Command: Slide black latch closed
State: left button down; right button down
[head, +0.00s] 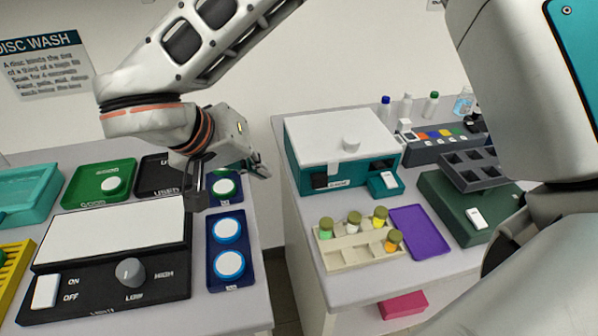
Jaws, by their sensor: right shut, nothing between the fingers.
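A teal box (294,172) with a white lid (330,128) and a round knob (350,144) stands on the right table. A small black block (320,181), which looks like the black latch, is on its front at the left, near a white tab. Another black part (382,165) is on the front at the right; I cannot tell its exact role or the latch's position. The lid looks down. My right gripper (225,178) is shut and empty above the left table, left of the teal box and apart from it. My left gripper is not in view.
The left table holds a black panel (150,291) with a knob and switch, a blue tray (214,272) with discs, and a green tray (85,192). A gap separates the tables. A beige vial rack (335,264) and purple tray (420,242) stand before the teal box.

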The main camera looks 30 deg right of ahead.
aim_at(319, 181)
jog(key=d+f, duration=0.2)
jog(key=d, duration=0.1)
jog(key=d+f, duration=0.3)
jog(key=w+d+f, duration=0.1)
jog(key=d+f, duration=0.2)
jog(key=shift+w, duration=0.1)
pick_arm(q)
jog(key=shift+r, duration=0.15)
pick_arm(e)
jog(key=shift+d, duration=0.1)
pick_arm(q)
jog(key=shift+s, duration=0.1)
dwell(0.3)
